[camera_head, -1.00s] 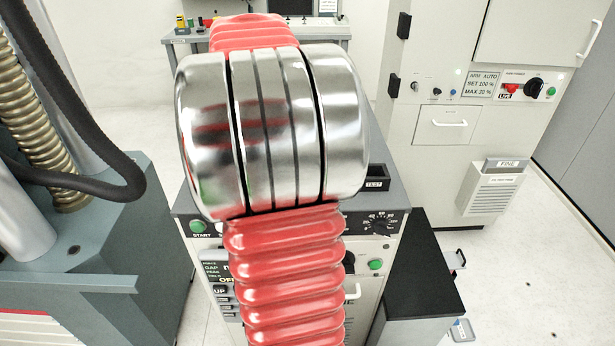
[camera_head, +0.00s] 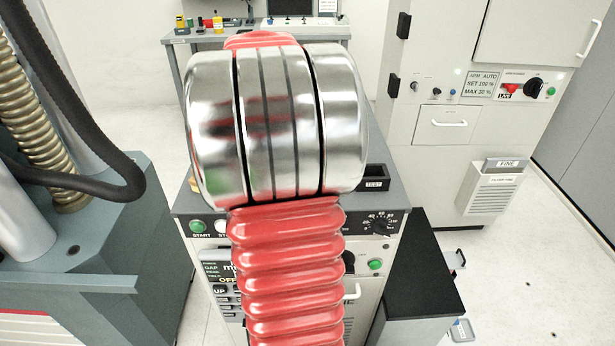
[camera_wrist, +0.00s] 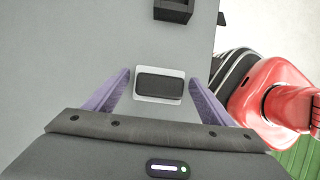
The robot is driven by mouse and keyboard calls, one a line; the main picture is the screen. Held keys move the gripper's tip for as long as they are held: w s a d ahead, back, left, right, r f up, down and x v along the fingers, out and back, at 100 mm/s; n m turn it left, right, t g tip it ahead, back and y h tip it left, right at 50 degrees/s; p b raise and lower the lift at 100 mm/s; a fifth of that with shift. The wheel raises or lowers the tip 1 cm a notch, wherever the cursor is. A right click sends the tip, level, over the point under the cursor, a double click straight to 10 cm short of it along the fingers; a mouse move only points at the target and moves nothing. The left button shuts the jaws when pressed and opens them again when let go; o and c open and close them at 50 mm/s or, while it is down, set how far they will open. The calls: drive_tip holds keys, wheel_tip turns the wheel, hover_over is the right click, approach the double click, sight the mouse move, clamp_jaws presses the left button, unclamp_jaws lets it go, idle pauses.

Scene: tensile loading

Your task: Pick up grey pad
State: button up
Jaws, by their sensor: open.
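A dark grey pad with a pale border (camera_wrist: 160,86) lies on the grey cabinet top (camera_wrist: 70,60) in the wrist view. My gripper (camera_wrist: 159,76) is open, with its two purple fingers on either side of the pad. A gap shows between the pad and each finger, and nothing is held. How high the fingertips are above the top cannot be told. In the head view my red and metal arm hides both the gripper and the pad.
A black tray marked TEST (camera_head: 376,180) sits on the cabinet top (camera_head: 392,203); a dark box (camera_wrist: 173,10) shows ahead of the fingers in the wrist view. A tall control cabinet (camera_head: 440,160) stands right, a dark hose (camera_head: 85,95) and machine left, a bench (camera_head: 335,30) behind.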

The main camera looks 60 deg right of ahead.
drive_tip(key=shift+c, duration=0.4)
drive_tip(key=c, duration=0.8)
drive_tip(key=shift+r, duration=0.15)
wheel_tip(320, 180, up, 10)
drive_tip(key=shift+f, duration=0.1)
idle(0.6)
drive_tip(key=o, duration=0.5)
drive_tip(key=c, duration=0.4)
